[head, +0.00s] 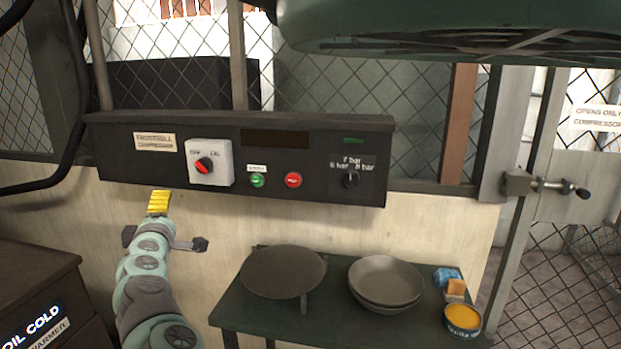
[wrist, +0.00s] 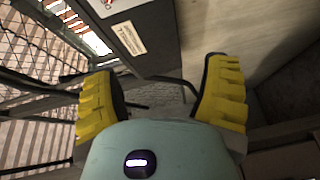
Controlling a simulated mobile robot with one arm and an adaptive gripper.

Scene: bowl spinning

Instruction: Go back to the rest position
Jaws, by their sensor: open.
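My gripper (head: 159,203) is raised in front of the pale wall in the head view, just below the left end of the black control panel. In the wrist view its two yellow ribbed fingers (wrist: 165,98) stand wide apart with nothing between them. The black control panel (head: 318,144) carries a red rotary switch (head: 204,165) on a white plate, a green button (head: 257,181), a red button (head: 293,180) and a pressure selector knob (head: 350,181). The panel's end also shows in the wrist view (wrist: 155,35). I cannot tell whether the gripper touches anything.
A dark cabinet (head: 35,270) stands at the lower left. A latched mesh gate (head: 570,215) is at right.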

